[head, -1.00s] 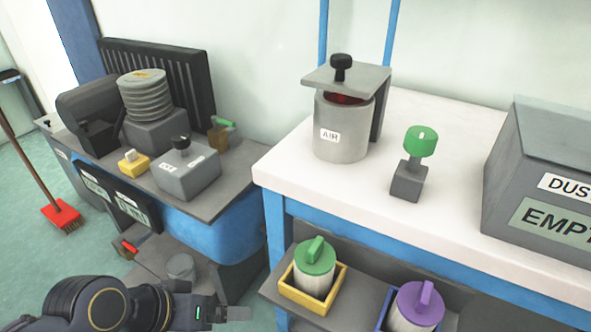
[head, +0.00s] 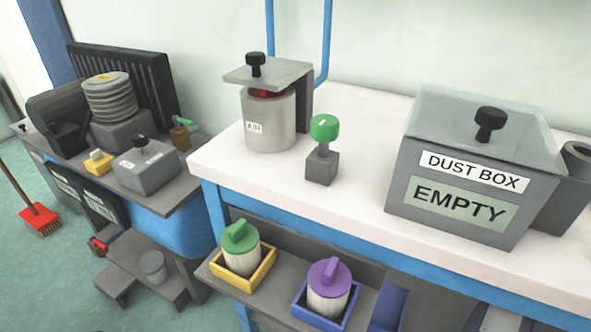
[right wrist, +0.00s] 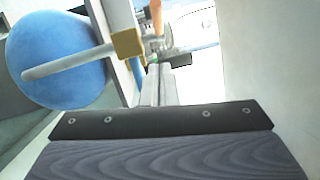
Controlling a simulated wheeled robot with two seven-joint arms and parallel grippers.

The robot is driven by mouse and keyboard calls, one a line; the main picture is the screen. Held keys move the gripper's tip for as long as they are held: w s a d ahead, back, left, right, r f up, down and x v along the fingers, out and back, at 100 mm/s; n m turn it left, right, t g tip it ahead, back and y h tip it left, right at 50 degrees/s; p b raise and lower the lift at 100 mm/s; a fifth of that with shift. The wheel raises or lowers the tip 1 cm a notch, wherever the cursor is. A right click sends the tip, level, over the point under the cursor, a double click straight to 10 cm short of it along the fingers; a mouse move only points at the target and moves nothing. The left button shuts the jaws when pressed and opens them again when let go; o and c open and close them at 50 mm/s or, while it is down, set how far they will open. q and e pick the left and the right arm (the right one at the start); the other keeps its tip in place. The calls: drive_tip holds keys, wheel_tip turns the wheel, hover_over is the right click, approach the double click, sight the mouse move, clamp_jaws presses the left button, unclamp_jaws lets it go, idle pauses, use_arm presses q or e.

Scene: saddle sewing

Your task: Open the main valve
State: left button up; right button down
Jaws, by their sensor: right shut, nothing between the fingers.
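No label reading main valve is legible. In the head view, a small brass valve with a green lever (head: 181,131) stands on the grey bench. A round green knob (head: 324,128) tops a grey block on the white bench, beside the AIR canister (head: 268,118). In the right wrist view, a brass block (right wrist: 128,43) has a pale rod running left across a round blue body (right wrist: 60,65). My right gripper (right wrist: 155,75) is shut and empty; its narrow fingers point toward the brass block, and contact is unclear. My left gripper is out of view.
A grey dust box (head: 470,175) marked EMPTY stands on the white bench (head: 355,215). Green-lidded (head: 240,250) and purple-lidded (head: 328,290) jars sit in trays below its edge. Machine parts crowd the left bench. A red broom (head: 40,219) stands on the floor at left.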

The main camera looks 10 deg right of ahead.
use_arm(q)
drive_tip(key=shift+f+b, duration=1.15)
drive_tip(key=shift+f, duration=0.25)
use_arm(e)
drive_tip(key=a+r, duration=0.1)
drive_tip(key=a, duration=0.7)
drive_tip(key=shift+w+a+r, duration=0.3)
drive_tip(key=shift+a, duration=0.1)
